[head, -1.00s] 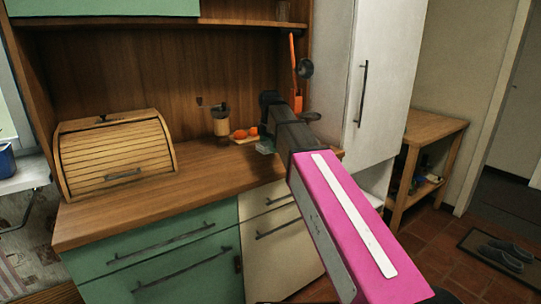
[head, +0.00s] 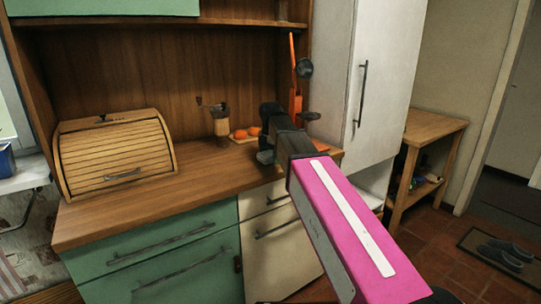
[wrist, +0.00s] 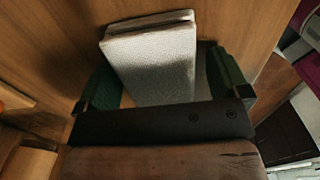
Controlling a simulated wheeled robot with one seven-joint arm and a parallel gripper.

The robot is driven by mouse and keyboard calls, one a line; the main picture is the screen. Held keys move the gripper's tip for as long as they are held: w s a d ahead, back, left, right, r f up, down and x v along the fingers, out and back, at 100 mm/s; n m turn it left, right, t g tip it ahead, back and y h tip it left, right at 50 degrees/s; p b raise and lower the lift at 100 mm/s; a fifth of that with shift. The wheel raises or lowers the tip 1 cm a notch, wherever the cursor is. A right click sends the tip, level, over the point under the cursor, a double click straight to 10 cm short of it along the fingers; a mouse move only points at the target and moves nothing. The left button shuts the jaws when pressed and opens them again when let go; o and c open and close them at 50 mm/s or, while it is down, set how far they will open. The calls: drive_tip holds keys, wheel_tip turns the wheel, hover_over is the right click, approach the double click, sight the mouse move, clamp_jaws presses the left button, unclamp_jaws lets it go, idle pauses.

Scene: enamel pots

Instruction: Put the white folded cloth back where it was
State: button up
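The white folded cloth (wrist: 150,62) shows in the wrist view as a thick pale block with a fold along its far end, over the brown wooden surface. My gripper (wrist: 165,65) has its two green fingers spread wide, one on each side of the cloth. The left finger is close against the cloth's edge; I cannot tell whether it touches. A dark gap lies between the cloth and the right finger. In the head view my gripper (head: 284,136) is over the right end of the wooden counter (head: 195,178). The cloth cannot be made out there, behind my arm.
A roll-top bread box (head: 115,155) stands on the counter's left. A cup-like container (head: 220,122) and orange fruits (head: 247,132) on a small board are at the back. An orange upright utensil (head: 293,75) and a white cabinet (head: 365,80) are to the right. Middle counter is clear.

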sight(270, 153)
drive_tip(key=shift+r, duration=0.1)
wheel_tip(270, 153, up, 12)
idle(0.7)
